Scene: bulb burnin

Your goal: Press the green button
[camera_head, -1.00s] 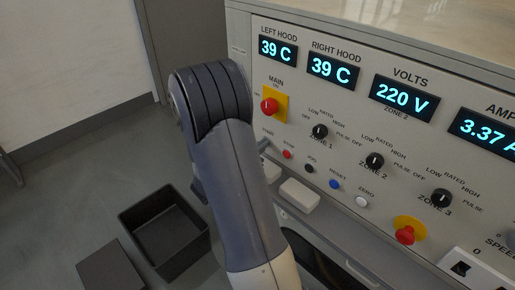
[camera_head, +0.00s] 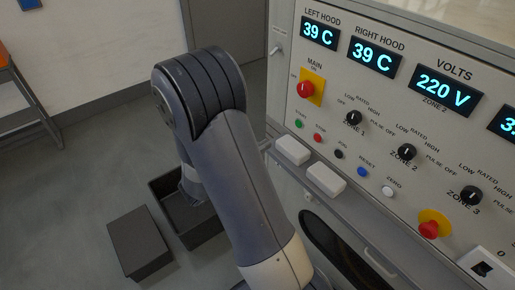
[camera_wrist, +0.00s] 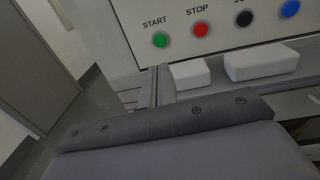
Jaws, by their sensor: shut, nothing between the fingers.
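The green button (camera_head: 299,124) is the leftmost of the small round buttons low on the panel, under the START label. In the wrist view the green button (camera_wrist: 160,40) is plainly visible, with the red STOP button (camera_wrist: 200,30) to its right. My gripper (camera_wrist: 156,72) shows there as two narrow grey fingers held together, empty. Their tips point up at the panel, just below the green button in the picture, and appear apart from it.
Two white blocks (camera_head: 292,150) (camera_head: 325,180) sit on the ledge below the buttons. Black, blue and white buttons continue the row to the right. A red main switch on a yellow plate (camera_head: 313,86) is above. A dark open bin (camera_head: 174,207) stands on the floor.

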